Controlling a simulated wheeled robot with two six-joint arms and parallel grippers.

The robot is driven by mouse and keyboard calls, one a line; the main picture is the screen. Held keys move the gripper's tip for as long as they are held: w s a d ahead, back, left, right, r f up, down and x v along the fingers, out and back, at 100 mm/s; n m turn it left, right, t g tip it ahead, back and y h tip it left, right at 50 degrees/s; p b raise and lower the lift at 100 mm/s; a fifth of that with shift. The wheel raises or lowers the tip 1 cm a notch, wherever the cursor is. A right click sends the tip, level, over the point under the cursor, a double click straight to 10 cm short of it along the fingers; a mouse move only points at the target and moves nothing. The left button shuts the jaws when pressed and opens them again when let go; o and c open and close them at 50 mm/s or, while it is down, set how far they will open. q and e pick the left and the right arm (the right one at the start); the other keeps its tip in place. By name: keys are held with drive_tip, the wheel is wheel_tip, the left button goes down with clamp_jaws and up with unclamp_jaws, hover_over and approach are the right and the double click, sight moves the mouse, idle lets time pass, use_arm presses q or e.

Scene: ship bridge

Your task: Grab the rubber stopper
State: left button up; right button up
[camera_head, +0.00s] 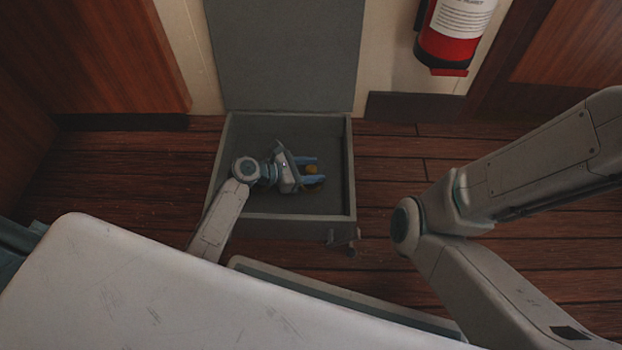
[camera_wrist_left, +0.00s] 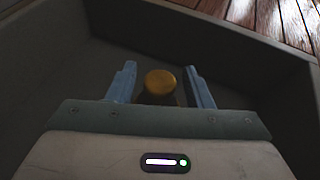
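The rubber stopper looks to be the small yellow-topped piece (camera_head: 312,169) inside the open grey box on the floor. It shows larger in the left wrist view (camera_wrist_left: 160,82), with a round yellow top and a darker lower part. My left gripper (camera_head: 312,170) is down inside the box, its two blue fingers apart on either side of the stopper. In the left wrist view my left gripper (camera_wrist_left: 160,88) shows a gap between each finger and the stopper. The stopper's base is in shadow. My right arm shows at the right, but its gripper is out of view.
The grey box (camera_head: 230,135) has low walls around my left gripper, and its lid (camera_head: 285,55) stands open at the back. A latch (camera_head: 343,239) hangs at the front. A red fire extinguisher (camera_head: 448,48) is on the back wall. Wooden floor (camera_head: 120,170) is clear to the left.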

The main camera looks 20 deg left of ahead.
use_arm(q)
drive_tip(key=c, duration=0.9)
drive_tip(key=shift+r, duration=0.1)
